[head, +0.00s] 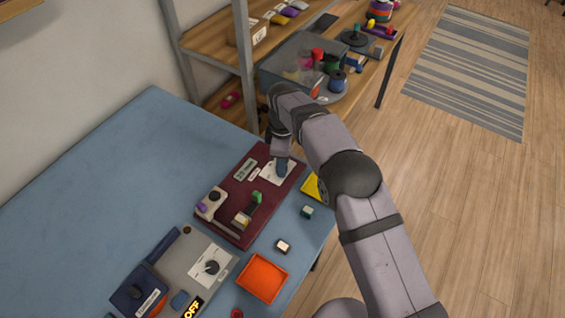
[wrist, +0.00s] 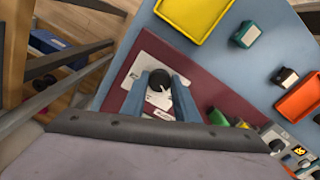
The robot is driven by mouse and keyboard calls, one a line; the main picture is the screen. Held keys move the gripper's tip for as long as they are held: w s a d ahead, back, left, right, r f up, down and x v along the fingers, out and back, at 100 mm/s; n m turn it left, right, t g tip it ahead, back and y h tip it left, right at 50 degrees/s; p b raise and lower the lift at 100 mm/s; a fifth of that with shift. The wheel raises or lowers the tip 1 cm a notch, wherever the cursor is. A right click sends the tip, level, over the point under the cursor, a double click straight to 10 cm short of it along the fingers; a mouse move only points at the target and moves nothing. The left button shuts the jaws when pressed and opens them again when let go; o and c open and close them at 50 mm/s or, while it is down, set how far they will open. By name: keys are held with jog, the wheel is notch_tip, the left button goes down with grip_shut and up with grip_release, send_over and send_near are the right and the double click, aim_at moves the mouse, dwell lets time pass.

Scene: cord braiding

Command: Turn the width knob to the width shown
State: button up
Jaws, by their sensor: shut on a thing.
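The width knob (wrist: 158,97) is a round black knob with a white pointer mark, on a white dial plate (wrist: 147,66). The plate also shows in the head view (head: 265,177), at the far right part of a maroon board (head: 225,222). My gripper (wrist: 160,82) has its two blue fingers on either side of the knob and is shut on it. In the head view my gripper (head: 282,168) comes down over the plate and hides the knob. A pale display (head: 244,169) sits beside the plate; its text is too small to read surely.
The maroon board also carries a white block with a purple part (head: 210,204) and a green piece (head: 257,197). A yellow tray (head: 313,188), small blocks and an orange tray (head: 262,278) lie along the right edge. The blue table's left is clear.

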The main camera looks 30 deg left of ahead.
jog(key=shift+a+r, duration=0.1)
dwell(0.3)
jog(key=o, duration=1.1)
jog(key=shift+c, duration=0.2)
jog(key=shift+r+b, duration=0.85)
jog(key=shift+r, duration=2.8)
jog(key=shift+r, duration=0.15)
